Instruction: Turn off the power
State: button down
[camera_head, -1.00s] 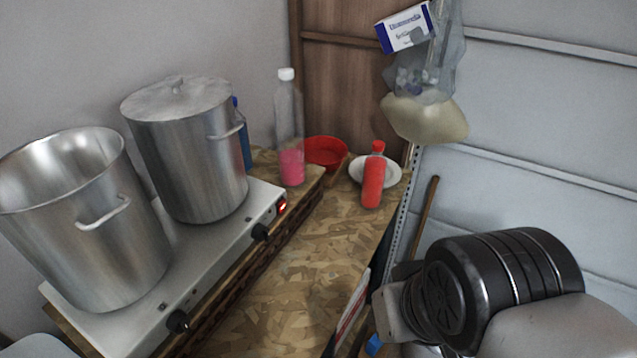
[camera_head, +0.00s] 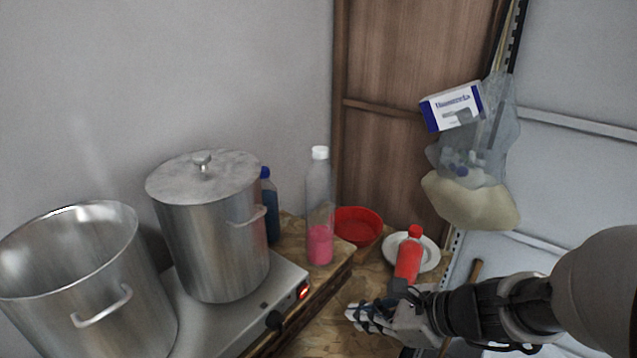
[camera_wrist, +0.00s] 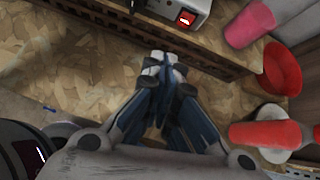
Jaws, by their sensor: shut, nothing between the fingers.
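The double hot plate (camera_head: 228,318) has a red lit power switch (camera_head: 303,290) at the right end of its front face, beside a black knob (camera_head: 274,320). In the wrist view the switch (camera_wrist: 185,18) shows at the top, on the end of the pale hot plate body (camera_wrist: 160,5). My gripper (camera_head: 352,316) is shut and empty, to the right of the switch and below it in the head view. In the wrist view my gripper's tips (camera_wrist: 163,62) point toward the switch, with a gap between them.
A lidded pot (camera_head: 215,240) and an open pot (camera_head: 80,280) stand on the hot plate. A clear bottle with pink liquid (camera_head: 319,244), a red bowl (camera_head: 358,226), a white plate (camera_head: 432,252) and a red bottle (camera_head: 408,262) stand close to my gripper. A bag (camera_head: 470,200) hangs at right.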

jog(key=shift+w+d+f+m+t, duration=0.2)
jog(key=shift+w+d+m, duration=0.1)
jog(key=shift+w+m, duration=0.2)
jog(key=shift+w+d+f+m+t, duration=0.15)
jog(key=shift+w+d+m, duration=0.2)
jog(key=shift+m, duration=0.25)
jog(key=shift+a, duration=0.1)
jog(key=b, duration=0.4)
send_near(304, 292)
jog(key=w+a+f, duration=0.2)
jog(key=a+f, duration=0.1)
jog(key=f, duration=0.2)
jog(key=shift+w+f, duration=0.2)
